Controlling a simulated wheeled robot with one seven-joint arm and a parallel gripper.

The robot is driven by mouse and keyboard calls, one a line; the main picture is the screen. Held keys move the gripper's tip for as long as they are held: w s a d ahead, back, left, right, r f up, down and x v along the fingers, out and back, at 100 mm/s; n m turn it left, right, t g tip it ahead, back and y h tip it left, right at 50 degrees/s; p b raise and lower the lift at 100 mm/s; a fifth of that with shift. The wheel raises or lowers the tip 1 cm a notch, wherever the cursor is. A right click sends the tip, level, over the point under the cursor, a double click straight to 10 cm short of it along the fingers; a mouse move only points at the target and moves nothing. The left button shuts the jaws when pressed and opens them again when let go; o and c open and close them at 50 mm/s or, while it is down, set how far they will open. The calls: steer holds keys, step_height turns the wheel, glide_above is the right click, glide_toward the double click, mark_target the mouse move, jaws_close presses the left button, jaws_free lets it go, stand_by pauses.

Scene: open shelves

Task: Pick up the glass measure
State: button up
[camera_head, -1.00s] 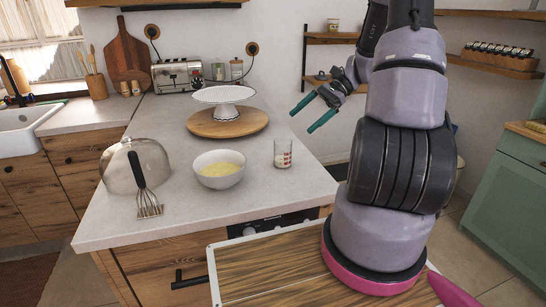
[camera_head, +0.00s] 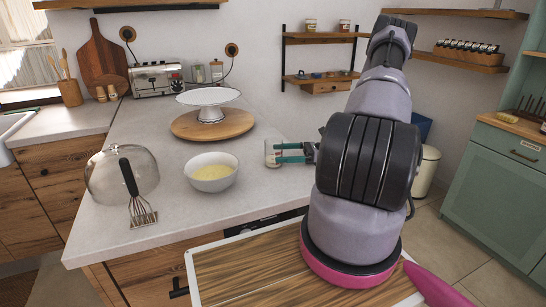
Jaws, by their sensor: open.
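The glass measure (camera_head: 269,157) is a small clear cup standing on the light countertop (camera_head: 230,205), right of the white bowl. Its red markings, seen earlier, are now mostly hidden. My gripper (camera_head: 277,153) is open, with two teal fingers pointing left, level with the cup. The fingertips overlap the cup's right side in the picture. I cannot tell whether they touch it or how far they reach around it.
A white bowl of yellow food (camera_head: 212,178) stands left of the cup. A white cake stand (camera_head: 209,100) on a round wooden board (camera_head: 185,128) is behind. A glass dome (camera_head: 100,178) and a whisk (camera_head: 143,211) are at the left.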

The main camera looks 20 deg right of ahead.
steer(key=shift+x, duration=3)
steer(key=c, duration=1.5)
